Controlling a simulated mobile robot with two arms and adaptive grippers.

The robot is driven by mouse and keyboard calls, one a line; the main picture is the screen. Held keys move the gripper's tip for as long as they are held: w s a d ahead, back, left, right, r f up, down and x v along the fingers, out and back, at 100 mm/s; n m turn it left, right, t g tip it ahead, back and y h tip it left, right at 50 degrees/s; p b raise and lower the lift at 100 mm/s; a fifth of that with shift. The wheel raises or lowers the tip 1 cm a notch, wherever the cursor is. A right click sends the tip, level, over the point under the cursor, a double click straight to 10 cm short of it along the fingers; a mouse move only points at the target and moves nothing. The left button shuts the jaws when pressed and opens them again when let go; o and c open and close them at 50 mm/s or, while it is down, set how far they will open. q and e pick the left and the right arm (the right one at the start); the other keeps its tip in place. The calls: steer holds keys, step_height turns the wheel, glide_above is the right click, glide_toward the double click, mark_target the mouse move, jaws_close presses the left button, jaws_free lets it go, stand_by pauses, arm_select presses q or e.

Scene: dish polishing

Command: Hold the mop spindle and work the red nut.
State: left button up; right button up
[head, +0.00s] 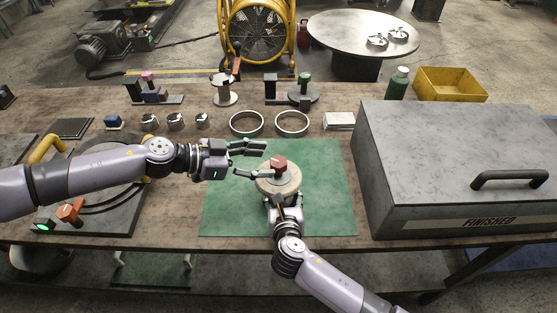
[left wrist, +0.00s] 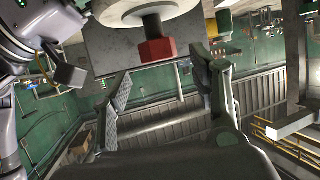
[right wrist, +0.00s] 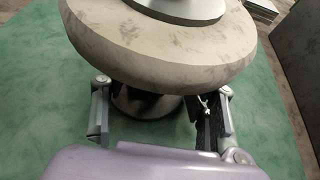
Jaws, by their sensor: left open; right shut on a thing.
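The pale round mop (head: 268,187) stands over the green mat, with the red nut (head: 279,163) on top. In the right wrist view the dark spindle (right wrist: 148,103) shows under the mop disc (right wrist: 160,50). My right gripper (head: 281,203) comes from the front and is shut on the spindle below the disc. My left gripper (head: 265,162) is open, just left of the nut, its fingers pointing toward it. In the left wrist view the red nut (left wrist: 157,50) lies ahead, in the gap between the two fingers; I see no contact.
A large grey box marked FINISHED (head: 450,165) fills the right of the bench. Metal rings (head: 292,124), a spool-like stand (head: 223,92) and a green bottle (head: 398,83) stand behind the green mat (head: 335,205). A dark fixture (head: 110,215) lies under my left arm.

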mark_target(278, 161)
arm_select(q)
steer(key=x, duration=0.5)
steer(key=shift+w+d+f, duration=0.1)
steer(key=shift+d, duration=0.05)
steer(key=shift+c, duration=0.5)
steer(key=c, duration=1.1)
